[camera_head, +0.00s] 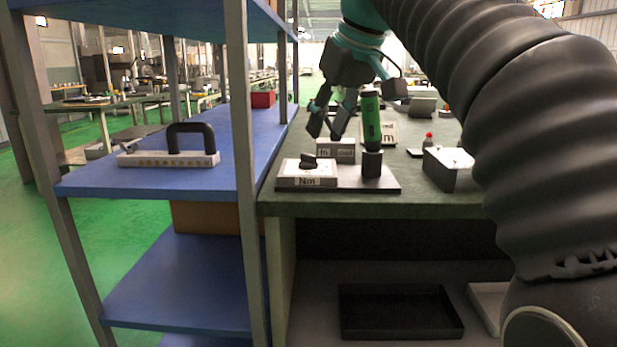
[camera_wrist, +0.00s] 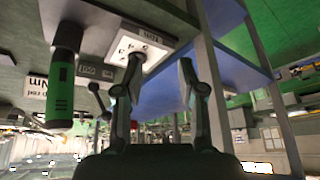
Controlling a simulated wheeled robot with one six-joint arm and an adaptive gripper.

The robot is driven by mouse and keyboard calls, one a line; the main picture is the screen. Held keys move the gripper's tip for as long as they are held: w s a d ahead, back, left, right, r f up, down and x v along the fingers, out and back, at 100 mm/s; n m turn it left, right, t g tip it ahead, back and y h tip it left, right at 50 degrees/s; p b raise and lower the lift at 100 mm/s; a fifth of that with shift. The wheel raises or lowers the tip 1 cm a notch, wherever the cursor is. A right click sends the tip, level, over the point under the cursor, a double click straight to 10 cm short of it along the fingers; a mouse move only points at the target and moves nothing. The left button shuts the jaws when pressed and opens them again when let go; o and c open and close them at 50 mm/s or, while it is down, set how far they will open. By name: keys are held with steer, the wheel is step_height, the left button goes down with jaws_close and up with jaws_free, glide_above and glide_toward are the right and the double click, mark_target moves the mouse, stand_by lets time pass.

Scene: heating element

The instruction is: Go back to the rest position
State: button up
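The wrist view also shows this tool (camera_wrist: 61,88), upside down at the left.
A pale bar with a black handle (camera_head: 190,140) lies on the blue shelf (camera_head: 110,182) at left. A grey box (camera_head: 447,172) stands on the green workbench (camera_head: 430,203) at right. A black tray (camera_head: 400,312) lies below the bench. A red box (camera_head: 263,99) sits farther back.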

steer(key=s+d+f+m+h, duration=0.1)
steer(key=d+f+m, duration=0.1)
steer(key=f, duration=0.6)
steer(key=s+d+f+m, duration=0.1)
steer(key=d+f+m, duration=0.15)
steer(key=f, duration=0.55)
steer(key=s+d+f+m+h+p, duration=0.1)
steer(key=s+d+f, duration=0.3)
steer(key=s+f, duration=0.4)
steer(key=s+d+f+m+t+h, duration=0.1)
steer(key=s+d+f, duration=0.3)
steer(key=s+f, duration=0.4)
steer(key=shift+s+p, duration=0.4)
steer(key=shift+s, duration=1.3)
